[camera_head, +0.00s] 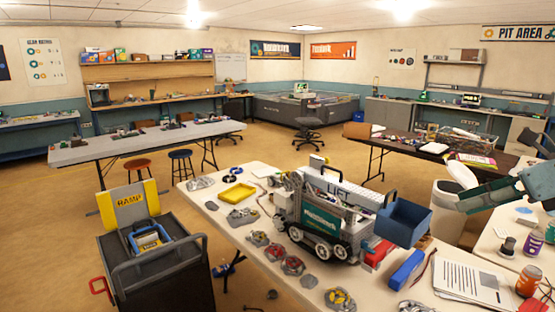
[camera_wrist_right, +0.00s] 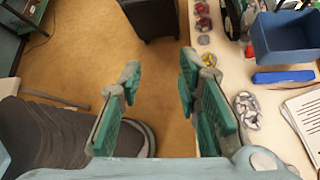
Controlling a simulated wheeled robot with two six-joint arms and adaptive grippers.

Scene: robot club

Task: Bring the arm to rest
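My right gripper (camera_head: 472,200) comes in from the right edge of the head view. It has teal finger pads and hangs in the air above the right side of the workbench area, near a white bin. In the right wrist view my right gripper (camera_wrist_right: 160,78) shows its two fingers spread apart, with only floor visible between them. It is open and empty. My left gripper and left arm do not show in either view.
A pale workbench (camera_head: 205,190) holds a grey wheeled robot (camera_head: 325,228), a blue bin (camera_head: 404,220), a blue battery-like block (camera_head: 407,270) and several small parts. A black cart (camera_head: 160,280) stands left. A white bin (camera_head: 446,212) stands right. Open floor (camera_head: 45,215) lies left.

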